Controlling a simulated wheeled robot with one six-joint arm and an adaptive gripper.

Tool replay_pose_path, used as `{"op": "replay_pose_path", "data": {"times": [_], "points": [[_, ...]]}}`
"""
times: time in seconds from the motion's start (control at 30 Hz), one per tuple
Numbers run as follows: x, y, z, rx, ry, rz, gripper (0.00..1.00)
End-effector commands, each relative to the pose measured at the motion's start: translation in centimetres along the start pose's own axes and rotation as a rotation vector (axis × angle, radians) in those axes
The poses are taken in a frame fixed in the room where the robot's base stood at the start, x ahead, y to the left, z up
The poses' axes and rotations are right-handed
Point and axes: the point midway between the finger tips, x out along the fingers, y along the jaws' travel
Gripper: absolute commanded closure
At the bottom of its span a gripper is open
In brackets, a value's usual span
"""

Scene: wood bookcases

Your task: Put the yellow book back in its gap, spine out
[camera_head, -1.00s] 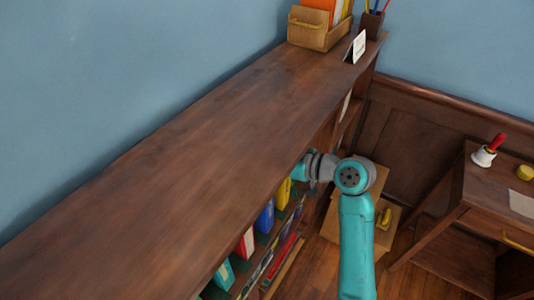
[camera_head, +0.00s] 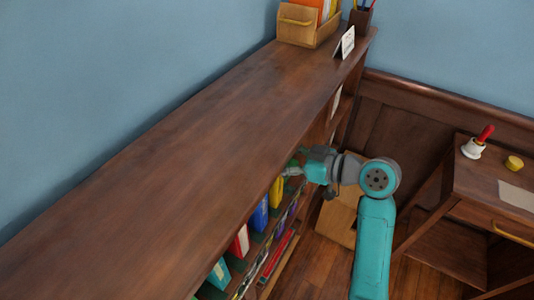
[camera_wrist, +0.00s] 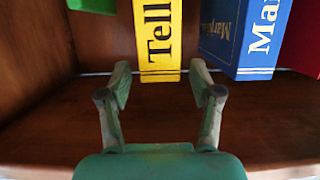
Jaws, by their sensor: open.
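The yellow book (camera_wrist: 158,40) stands upright on the shelf in the wrist view, its lettered spine facing out. It also shows in the head view (camera_head: 276,191) under the bookcase top's front edge. My gripper (camera_wrist: 160,82) is open and empty, its two fingers just in front of the book's lower spine, one toward each side. In the head view my gripper (camera_head: 291,171) is at the bookcase front beside the yellow book. The book's upper part is out of the wrist view.
A blue book (camera_wrist: 245,35) stands close on the right, and a red book (camera_wrist: 302,40) beyond it. A green object (camera_wrist: 92,5) is at upper left, with bare shelf between it and the yellow book. A desk (camera_head: 475,190) stands at right.

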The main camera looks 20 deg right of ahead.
Motion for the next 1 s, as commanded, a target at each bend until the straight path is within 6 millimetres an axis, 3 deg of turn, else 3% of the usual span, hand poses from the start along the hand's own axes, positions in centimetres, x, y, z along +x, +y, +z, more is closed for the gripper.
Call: {"op": "replay_pose_path", "data": {"times": [0.2,0.4,0.77,0.87,1.0], "points": [[-3.7,0.1,0.0,0.0,0.0,0.003,0.36],[-5.2,0.1,0.0,0.001,0.0,0.002,0.36],[-5.3,-0.1,0.2,0.009,0.001,0.004,0.36],[-4.7,-0.6,1.3,0.051,0.006,0.026,0.36],[-3.4,-1.8,4.5,0.166,0.015,0.102,0.36]]}}
